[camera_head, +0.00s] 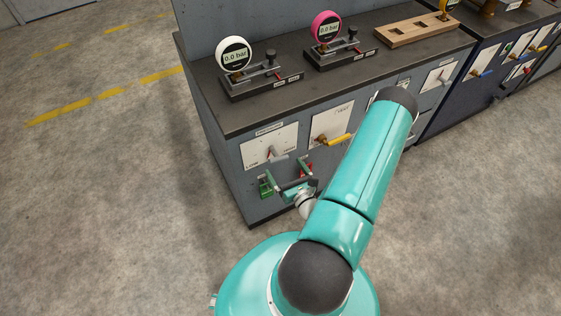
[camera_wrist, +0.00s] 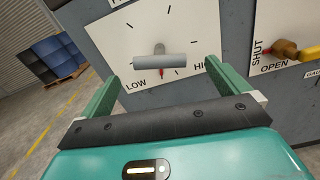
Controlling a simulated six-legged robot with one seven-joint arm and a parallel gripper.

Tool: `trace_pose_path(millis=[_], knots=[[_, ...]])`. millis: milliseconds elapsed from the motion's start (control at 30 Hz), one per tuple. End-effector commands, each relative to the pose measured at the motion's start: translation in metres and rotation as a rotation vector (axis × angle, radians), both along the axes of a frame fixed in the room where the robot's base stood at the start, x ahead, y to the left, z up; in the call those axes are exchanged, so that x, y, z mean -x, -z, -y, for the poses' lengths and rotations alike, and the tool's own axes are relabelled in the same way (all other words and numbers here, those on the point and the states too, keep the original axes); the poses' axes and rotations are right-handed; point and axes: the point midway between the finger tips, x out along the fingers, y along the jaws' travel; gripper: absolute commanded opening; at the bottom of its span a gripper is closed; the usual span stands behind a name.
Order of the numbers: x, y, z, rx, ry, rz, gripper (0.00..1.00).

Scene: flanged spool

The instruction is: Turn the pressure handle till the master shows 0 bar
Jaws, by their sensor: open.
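The pressure handle (camera_wrist: 160,61) is a grey bar on a white plate (camera_wrist: 130,35) marked LOW and HIGH. A small red mark shows just below the bar. In the head view the handle (camera_head: 277,158) is on the cabinet's front, at the left. My gripper (camera_wrist: 160,72) is open, its green fingers on either side of the handle with a gap at each side; I cannot tell the depth. In the head view my gripper (camera_head: 287,168) is before the panel. A white-rimmed gauge (camera_head: 236,54) and a pink-rimmed gauge (camera_head: 325,27) both read 0.0 bar; which is the master is not clear.
A yellow handle (camera_head: 333,140) on a plate marked SHUT and OPEN is close on the right. Blue drums (camera_wrist: 52,58) stand on a pallet far left. The floor (camera_head: 100,190) at left is clear.

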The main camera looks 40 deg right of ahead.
Motion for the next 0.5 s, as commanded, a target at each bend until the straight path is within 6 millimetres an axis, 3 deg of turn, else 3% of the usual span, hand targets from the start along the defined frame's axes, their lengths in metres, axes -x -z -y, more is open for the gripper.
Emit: trace_pose_path(millis=[300,500], knots=[[0.064,0.0,-0.019,-0.003,0.003,-0.002,1.0],[0.082,0.0,-0.023,0.002,0.002,-0.001,1.0]])
